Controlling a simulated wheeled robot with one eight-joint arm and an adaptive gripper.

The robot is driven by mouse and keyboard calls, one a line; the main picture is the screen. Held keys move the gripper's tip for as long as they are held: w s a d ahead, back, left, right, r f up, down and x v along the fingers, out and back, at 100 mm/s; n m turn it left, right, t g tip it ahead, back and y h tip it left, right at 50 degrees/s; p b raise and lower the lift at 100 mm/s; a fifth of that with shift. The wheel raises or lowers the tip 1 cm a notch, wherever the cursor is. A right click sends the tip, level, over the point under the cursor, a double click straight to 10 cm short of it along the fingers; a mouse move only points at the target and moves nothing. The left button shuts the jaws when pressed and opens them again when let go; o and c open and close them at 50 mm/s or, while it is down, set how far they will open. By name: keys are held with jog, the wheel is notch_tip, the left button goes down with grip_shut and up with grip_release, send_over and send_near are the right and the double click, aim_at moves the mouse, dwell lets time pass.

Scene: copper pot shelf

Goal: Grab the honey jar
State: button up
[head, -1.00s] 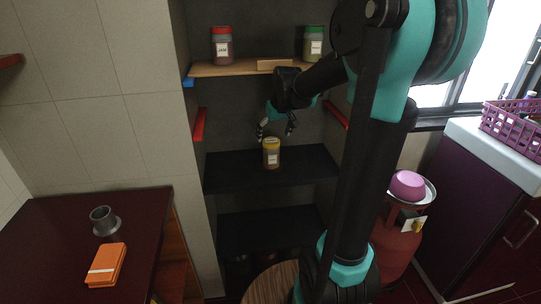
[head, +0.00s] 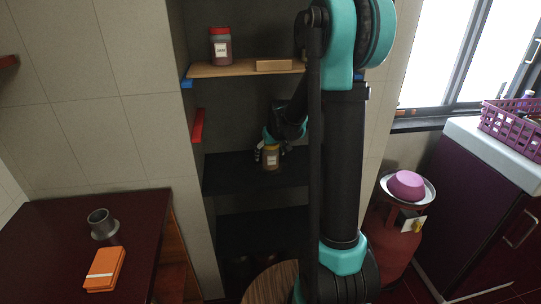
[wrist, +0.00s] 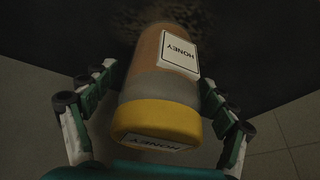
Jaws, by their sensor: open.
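The honey jar (head: 271,158) stands on a dark middle shelf (head: 230,176). In the wrist view the honey jar (wrist: 158,85) has an amber body, a yellow lid and white labels reading HONEY. My gripper (head: 270,150) is at the jar, with its fingers around the upper part. In the wrist view my gripper (wrist: 156,110) is open, with one finger on each side of the jar. Gaps show between the fingers and the jar, mostly near the lid. The jar's far end is dim against the shelf.
A red-lidded jar (head: 221,47) and a wooden block (head: 274,65) are on the wooden shelf (head: 215,71) above. A red side bracket (head: 198,125) sits at the niche's left wall. A table (head: 50,240) stands at left, a red gas cylinder (head: 396,235) at right.

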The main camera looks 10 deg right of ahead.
jog(key=shift+x, duration=0.9)
jog(key=c, duration=1.4)
